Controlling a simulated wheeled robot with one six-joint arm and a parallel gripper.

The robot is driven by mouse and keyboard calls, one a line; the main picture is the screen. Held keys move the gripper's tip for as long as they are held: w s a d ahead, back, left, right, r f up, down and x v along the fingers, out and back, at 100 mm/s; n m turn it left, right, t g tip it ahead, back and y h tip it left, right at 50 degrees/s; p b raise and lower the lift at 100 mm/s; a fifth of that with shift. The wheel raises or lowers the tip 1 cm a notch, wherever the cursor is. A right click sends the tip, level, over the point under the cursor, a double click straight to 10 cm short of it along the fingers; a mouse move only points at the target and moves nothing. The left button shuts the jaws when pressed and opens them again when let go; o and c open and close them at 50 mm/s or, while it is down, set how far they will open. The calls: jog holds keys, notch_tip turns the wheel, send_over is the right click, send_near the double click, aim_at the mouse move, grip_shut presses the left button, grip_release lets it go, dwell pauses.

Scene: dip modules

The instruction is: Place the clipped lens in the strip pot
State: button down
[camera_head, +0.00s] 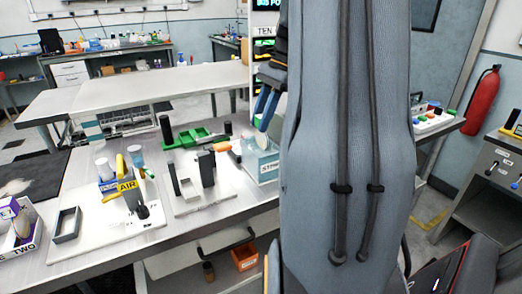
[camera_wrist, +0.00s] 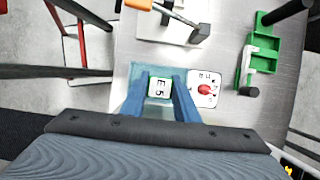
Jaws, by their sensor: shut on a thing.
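My gripper (camera_head: 266,106) has blue fingers and is shut on the clipped lens, a pale bluish disc (camera_head: 266,117) just below the fingertips in the head view. The strip pot (camera_head: 265,169) is a clear teal box with a lettered front, and the lens is above it. In the wrist view, a white square piece with a green edge and dark letters (camera_wrist: 160,88) shows between the fingers. The teal pot (camera_wrist: 134,72) lies around and behind it. My arm hides the area to the right of the pot in the head view.
A white board with a dark upright block (camera_head: 206,169) stands left of the pot. A green tray (camera_head: 195,138) is behind. A white card with a red knob (camera_wrist: 204,90) is close beside the pot. An AIR-labelled stand (camera_head: 128,186) is farther left.

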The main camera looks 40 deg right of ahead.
aim_at(261, 149)
jog(key=shift+f+p, duration=0.6)
jog(key=shift+f, duration=2.75)
jog(key=shift+f, duration=0.1)
jog(key=c, duration=1.4)
grip_release()
jog(key=b+v, duration=0.2)
jog(key=v, duration=1)
jog(key=shift+b, duration=0.3)
jog(key=shift+r, duration=0.25)
